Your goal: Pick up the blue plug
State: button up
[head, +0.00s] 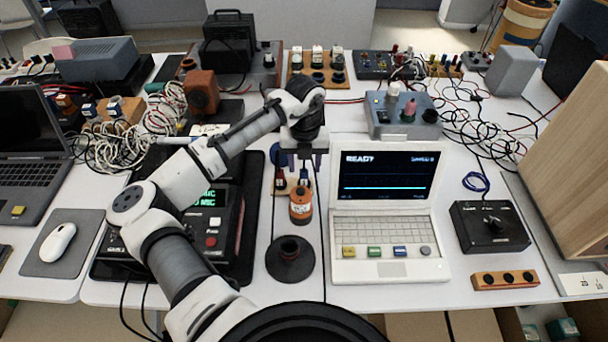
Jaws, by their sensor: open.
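A small dark blue plug (303,177) stands beside a red plug (280,180) on a small tan block (291,189), near the middle of the table. My gripper (302,163) points down just above and around the blue plug in the picture, with its jaws apart and nothing seen between them. I cannot tell how far above the plug the fingertips are. The gripper and its fingers hide part of the area behind.
An orange cylinder (300,205) and a dark round stand (290,260) are just in front. A white laptop (392,215) reading READY is close on the right. A black device (212,225) lies left, under my arm. Cables clutter the back.

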aim_at(304, 171)
notch_tip(304, 171, down, 4)
jog(key=shift+w+a+f+p, duration=0.1)
jog(key=shift+p, duration=0.55)
grip_shut()
